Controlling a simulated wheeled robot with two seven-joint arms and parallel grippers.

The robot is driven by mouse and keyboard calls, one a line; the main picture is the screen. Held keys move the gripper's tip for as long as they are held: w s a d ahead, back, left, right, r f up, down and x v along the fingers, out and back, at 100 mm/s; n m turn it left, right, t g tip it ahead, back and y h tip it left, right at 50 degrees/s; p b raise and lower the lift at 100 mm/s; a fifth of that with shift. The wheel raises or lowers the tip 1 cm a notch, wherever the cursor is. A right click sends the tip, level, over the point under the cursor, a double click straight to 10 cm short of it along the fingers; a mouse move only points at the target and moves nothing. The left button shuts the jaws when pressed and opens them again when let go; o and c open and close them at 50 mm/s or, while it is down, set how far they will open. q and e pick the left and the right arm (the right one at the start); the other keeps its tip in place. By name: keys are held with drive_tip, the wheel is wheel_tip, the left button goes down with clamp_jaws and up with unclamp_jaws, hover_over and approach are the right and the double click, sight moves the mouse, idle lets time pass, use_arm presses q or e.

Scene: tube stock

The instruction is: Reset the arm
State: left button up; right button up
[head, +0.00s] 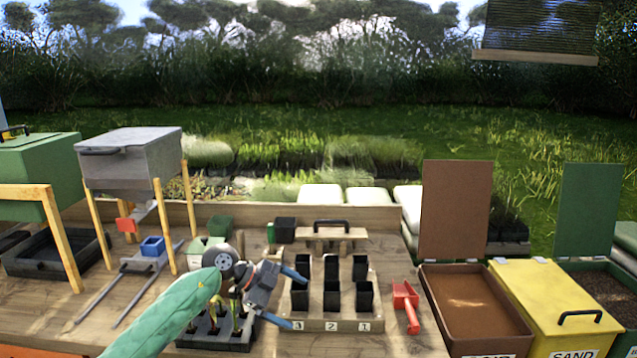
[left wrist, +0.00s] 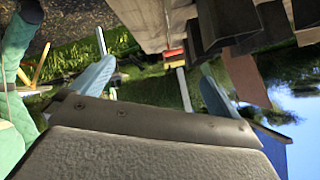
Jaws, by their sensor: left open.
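My left arm, in a green sleeve, reaches in from the bottom left of the head view. My left gripper (head: 286,297) is open, its two blue fingers pointing right, with nothing seen between them. It is in front of the left side of the wooden pot rack (head: 314,325), which holds several black square pots and is marked 3, 2, 1. A dark seedling tray (head: 238,346) shows below the gripper and is partly hidden by it. In the left wrist view the fingers (left wrist: 152,92) stand wide apart, with the scene tilted. My right gripper is not in view.
A red scoop (head: 406,301) lies right of the rack. A brown open bin (head: 475,321) and a yellow sand bin (head: 556,306) stand further right. A grey hopper (head: 130,160) on wooden legs stands left. The front bench right of the rack is mostly clear.

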use_arm(q)
drive_tip(key=s+d+r+n+t+h, duration=0.4)
drive_tip(key=s+r+n+t+h, duration=0.25)
drive_tip(key=t+h, duration=0.35)
drive_tip(key=s+a+f+n+t+y, duration=0.3)
drive_tip(key=a+f+n+t+y, duration=0.6)
drive_tip(key=a+n+y, duration=0.75)
drive_tip(key=s+a+f+g+y, duration=0.1)
drive_tip(key=s+f+g+y, duration=0.45)
drive_tip(key=s+f, duration=0.35)
drive_tip(key=s+f+m+g, duration=0.1)
drive_tip(key=s+f+g, duration=0.3)
drive_tip(key=s, duration=0.4)
drive_tip(key=s+f+g+h, duration=0.1)
drive_tip(key=s+f+g, duration=0.2)
drive_tip(key=s+f, duration=0.3)
drive_tip(key=s+f+m+g, duration=0.1)
drive_tip(key=s+f+g, duration=0.25)
drive_tip(key=s, duration=0.55)
drive_tip(key=s+d+f+g, duration=0.1)
drive_tip(key=s+f, duration=0.1)
drive_tip(key=f, duration=1.5)
drive_tip(key=s+d+f+g, duration=0.1)
drive_tip(key=s+d+f, duration=0.1)
drive_tip(key=f, duration=1.6)
drive_tip(key=shift+s+d+h, duration=0.15)
drive_tip(key=shift+d+h, duration=0.05)
drive_tip(key=shift+h, duration=0.2)
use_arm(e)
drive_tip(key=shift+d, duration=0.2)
